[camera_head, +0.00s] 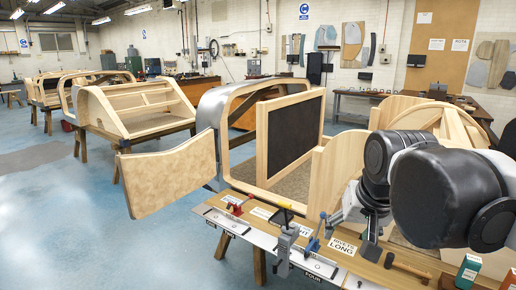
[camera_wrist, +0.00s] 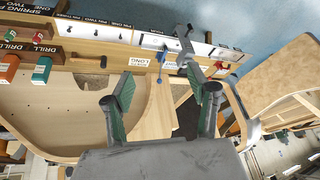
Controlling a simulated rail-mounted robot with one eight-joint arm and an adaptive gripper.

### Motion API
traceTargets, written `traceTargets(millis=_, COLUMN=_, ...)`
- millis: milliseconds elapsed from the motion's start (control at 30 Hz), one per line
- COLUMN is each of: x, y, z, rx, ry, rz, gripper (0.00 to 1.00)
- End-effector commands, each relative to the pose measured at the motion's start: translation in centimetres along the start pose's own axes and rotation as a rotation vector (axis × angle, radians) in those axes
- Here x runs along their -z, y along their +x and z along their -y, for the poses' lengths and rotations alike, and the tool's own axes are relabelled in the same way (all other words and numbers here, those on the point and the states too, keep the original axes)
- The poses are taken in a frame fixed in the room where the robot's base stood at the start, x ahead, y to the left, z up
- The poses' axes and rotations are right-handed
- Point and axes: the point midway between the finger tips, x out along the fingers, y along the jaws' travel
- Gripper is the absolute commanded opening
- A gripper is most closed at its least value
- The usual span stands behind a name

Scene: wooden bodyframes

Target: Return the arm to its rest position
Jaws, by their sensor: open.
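My arm (camera_head: 445,195) reaches in from the right in the head view, its black rounded links over the near right side of the bench. My gripper (camera_wrist: 166,88) shows in the wrist view with its two green-padded fingers spread apart and nothing between them. In the head view the gripper is partly hidden under the arm, above the labelled tool bench (camera_head: 345,245). In the wrist view the bench's label strip (camera_wrist: 95,22) lies beyond the fingertips. Whether a finger touches anything is hard to tell.
A red clamp (camera_head: 237,204), a grey clamp (camera_head: 284,250), a blue-handled clamp (camera_head: 315,234) and a hammer (camera_head: 407,267) are on the bench. A small green box (camera_head: 468,271) stands at its right. A wooden bodyframe (camera_head: 208,112) with a panel stands behind. Blue floor is clear at left.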

Motion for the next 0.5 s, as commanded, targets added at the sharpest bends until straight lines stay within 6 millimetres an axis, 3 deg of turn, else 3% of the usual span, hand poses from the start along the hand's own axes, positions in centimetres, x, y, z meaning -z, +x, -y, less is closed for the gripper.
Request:
traceTargets(millis=100, x=-3.6, y=0.3, z=-1.1, rx=0.002, ry=-0.042, rz=-0.042, gripper=0.54)
traceTargets(millis=300, x=-8.6, y=1.4, z=-2.5, rx=0.001, ry=-0.111, rz=-0.11, gripper=0.54)
traceTargets(millis=500, x=-11.4, y=2.3, z=-3.3, rx=-0.003, ry=-0.153, rz=-0.151, gripper=0.54)
